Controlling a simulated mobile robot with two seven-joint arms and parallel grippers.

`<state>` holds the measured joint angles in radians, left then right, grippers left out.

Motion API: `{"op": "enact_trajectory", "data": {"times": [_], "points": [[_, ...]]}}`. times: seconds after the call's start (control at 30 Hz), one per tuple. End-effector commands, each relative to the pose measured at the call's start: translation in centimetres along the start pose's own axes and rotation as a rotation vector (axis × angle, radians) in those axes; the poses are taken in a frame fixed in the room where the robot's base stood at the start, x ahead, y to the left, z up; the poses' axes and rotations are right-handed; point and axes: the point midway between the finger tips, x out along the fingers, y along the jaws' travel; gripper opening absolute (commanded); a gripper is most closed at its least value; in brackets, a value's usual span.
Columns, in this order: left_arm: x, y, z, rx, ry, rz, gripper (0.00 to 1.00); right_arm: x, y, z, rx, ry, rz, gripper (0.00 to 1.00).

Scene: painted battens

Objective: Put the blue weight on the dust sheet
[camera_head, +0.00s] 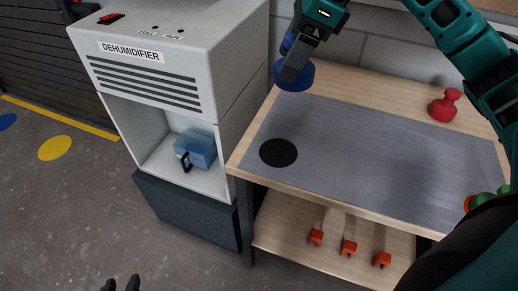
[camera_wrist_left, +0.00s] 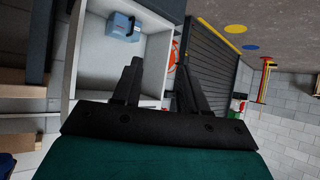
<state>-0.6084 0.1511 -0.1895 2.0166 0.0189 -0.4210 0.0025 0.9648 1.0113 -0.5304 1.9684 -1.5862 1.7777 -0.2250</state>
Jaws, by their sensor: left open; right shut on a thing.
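The blue weight (camera_head: 294,77) is a squat disc with a knob, at the back left of the bench top. My right gripper (camera_head: 292,62) is shut on it from above; its fingers hide part of the knob. The grey dust sheet (camera_head: 370,150) lies flat over much of the bench. The weight overlaps the sheet's back left corner in the head view; I cannot tell whether it touches. My left gripper (camera_head: 121,287) shows only its fingertips at the bottom edge. In the left wrist view its two fingers (camera_wrist_left: 158,75) are apart with nothing between them.
A black disc (camera_head: 278,152) lies on the sheet's left part. A red weight (camera_head: 444,107) stands at the back right. A green thing is partly hidden by my right arm. Orange clamps (camera_head: 348,247) sit on the lower shelf. A dehumidifier (camera_head: 180,65) with a blue tank (camera_head: 200,148) stands left.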

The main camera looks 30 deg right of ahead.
Motion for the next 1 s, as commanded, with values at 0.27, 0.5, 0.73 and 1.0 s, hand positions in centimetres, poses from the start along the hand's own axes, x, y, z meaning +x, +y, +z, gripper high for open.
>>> {"op": "enact_trajectory", "data": {"times": [0.27, 0.5, 0.73, 1.0], "points": [[-0.1, 0.1, -0.1, 0.000, -0.001, 0.000, 0.43, 0.2, 0.2, 0.5, -0.073, -0.012, 0.027, 0.09], [0.5, 0.8, 0.3, -0.009, -0.002, 0.015, 0.43, 5.3, 0.2, -1.7, -0.072, -0.009, 0.028, 0.09], [0.9, 1.2, -0.2, -0.011, 0.014, 0.027, 0.43, 10.4, 0.2, -3.7, -0.073, -0.011, 0.028, 0.09], [1.1, 1.2, -0.7, -0.010, 0.020, 0.029, 0.43, 13.6, 0.1, -4.9, -0.074, -0.013, 0.024, 0.09]]}}
